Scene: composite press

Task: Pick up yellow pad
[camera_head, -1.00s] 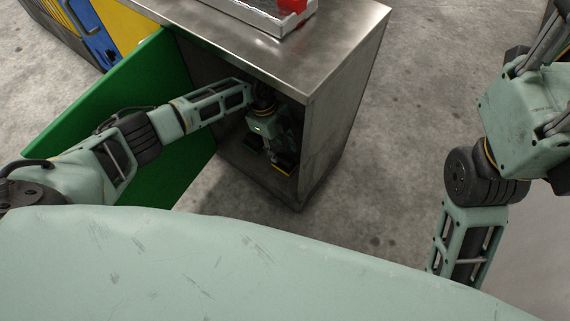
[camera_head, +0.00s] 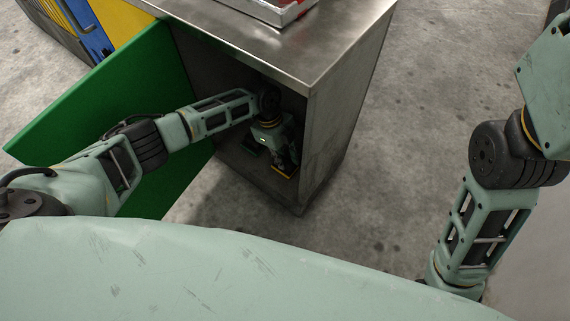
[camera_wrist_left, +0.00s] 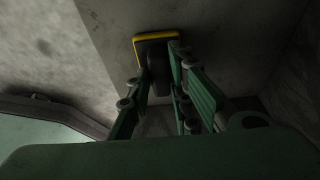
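The yellow pad (camera_head: 284,170) is a dark pad with a yellow rim, low inside the open metal cabinet. My left gripper (camera_head: 277,153) reaches into the cabinet, right at the pad. In the left wrist view the pad (camera_wrist_left: 143,41) lies at the top centre, with a dark block standing on it. My left gripper (camera_wrist_left: 158,72) has one finger on each side of this block and looks open. Contact with the block cannot be told in the dim light. My right arm shows at the right, but its gripper is out of view.
The metal cabinet (camera_head: 335,120) surrounds my left gripper with close walls and a top. Its green door (camera_head: 90,100) stands open on the left, behind my left arm. A tray (camera_head: 283,13) stands on top.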

